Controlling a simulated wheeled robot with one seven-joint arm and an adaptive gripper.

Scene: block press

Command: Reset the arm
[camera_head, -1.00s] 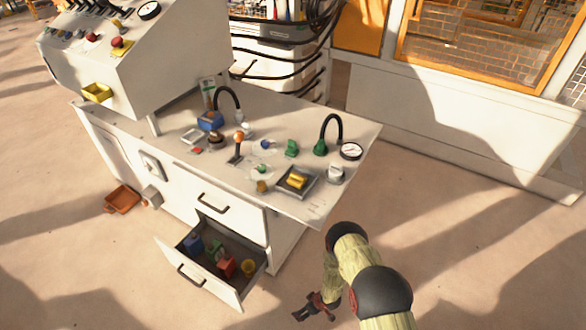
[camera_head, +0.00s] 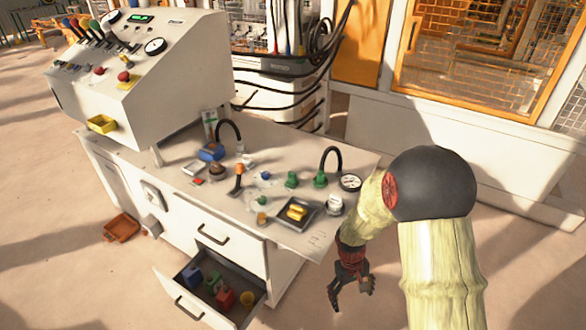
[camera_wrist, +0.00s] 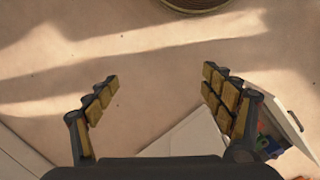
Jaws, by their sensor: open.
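My gripper (camera_head: 350,290) hangs at the end of my arm in the head view, fingers pointing down, to the right of the open drawer and in front of the bench's right corner. My arm comes in from the lower right and bends at a dark round joint.
A white bench (camera_head: 330,218) carries a tray (camera_head: 312,216) with a yellow block (camera_head: 296,212), a gauge, knobs and levers. Its open drawer (camera_head: 187,305) holds several coloured blocks. A control console (camera_head: 180,60) stands at the back left. An orange bin (camera_head: 121,228) lies on the floor. Floor right of the drawer is clear.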

